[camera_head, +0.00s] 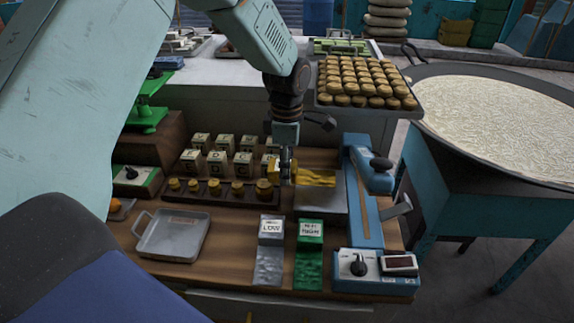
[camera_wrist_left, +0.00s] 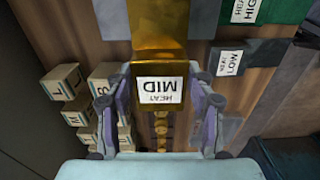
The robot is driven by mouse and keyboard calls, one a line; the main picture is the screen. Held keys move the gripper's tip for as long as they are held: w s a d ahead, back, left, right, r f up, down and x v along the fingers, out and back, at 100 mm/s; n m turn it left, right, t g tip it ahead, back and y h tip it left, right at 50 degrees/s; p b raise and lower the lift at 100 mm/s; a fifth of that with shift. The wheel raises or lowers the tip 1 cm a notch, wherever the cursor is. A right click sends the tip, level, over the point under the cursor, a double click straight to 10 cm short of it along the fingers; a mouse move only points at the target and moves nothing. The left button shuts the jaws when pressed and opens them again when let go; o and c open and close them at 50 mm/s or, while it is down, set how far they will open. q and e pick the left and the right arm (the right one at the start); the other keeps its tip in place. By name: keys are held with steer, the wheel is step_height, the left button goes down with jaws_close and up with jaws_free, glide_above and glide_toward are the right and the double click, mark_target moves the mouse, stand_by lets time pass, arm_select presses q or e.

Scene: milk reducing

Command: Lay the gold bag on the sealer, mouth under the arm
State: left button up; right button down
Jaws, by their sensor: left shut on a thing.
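The gold bag (camera_head: 318,178) hangs from my left gripper (camera_head: 287,172), which is shut on its labelled end. In the left wrist view, the gold bag (camera_wrist_left: 158,32) carries a white label reading HEAT MID between the fingers of my left gripper (camera_wrist_left: 154,108). The free end points right in the head view, over the grey plate (camera_head: 322,204) of the sealer. The blue sealer (camera_head: 364,226) has a long bar and a raised-looking arm (camera_head: 373,172) right of the bag. I cannot tell whether the bag touches the plate. My right gripper is out of view.
A silver LOW bag (camera_head: 270,262) and a green HIGH bag (camera_head: 310,268) lie in front of the plate. Lettered blocks (camera_head: 217,162) and brass weights (camera_head: 237,189) stand left of my gripper. A grey tray (camera_head: 172,236) is at left. A knob box (camera_head: 373,272) sits at front right.

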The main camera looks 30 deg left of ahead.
mark_target(324, 177)
arm_select(q)
steer(key=shift+f+b, duration=0.3)
steer(key=shift+f, duration=0.3)
steer(key=shift+w+d+f, duration=0.1)
steer(key=shift+w+f, duration=0.1)
steer(key=shift+w, duration=0.05)
steer(key=shift+w+d+f+b, duration=0.1)
steer(key=shift+w+d+b, duration=0.45)
steer(key=shift+d, duration=0.25)
steer(key=shift+d+b, duration=0.45)
steer(key=shift+d, duration=0.15)
steer(key=shift+w+d+b, duration=0.15)
steer(key=shift+d+b, duration=0.2)
steer(key=shift+b, duration=0.05)
steer(key=shift+w+d+f, duration=0.15)
steer(key=shift+w+d, duration=0.05)
steer(key=shift+d, duration=0.1)
steer(key=shift+w+d+p, duration=0.3)
steer(key=shift+w+d, duration=0.2)
steer(key=shift+d, duration=0.2)
steer(key=shift+w+d, duration=0.15)
steer(key=shift+d, duration=0.2)
steer(key=shift+d+p, duration=0.35)
steer(key=shift+d, duration=0.15)
steer(key=shift+w+d+f, duration=0.15)
steer(key=shift+w+d, duration=0.15)
steer(key=shift+w, duration=0.05)
steer(key=shift+s+a, duration=0.1)
steer(key=shift+s, duration=0.1)
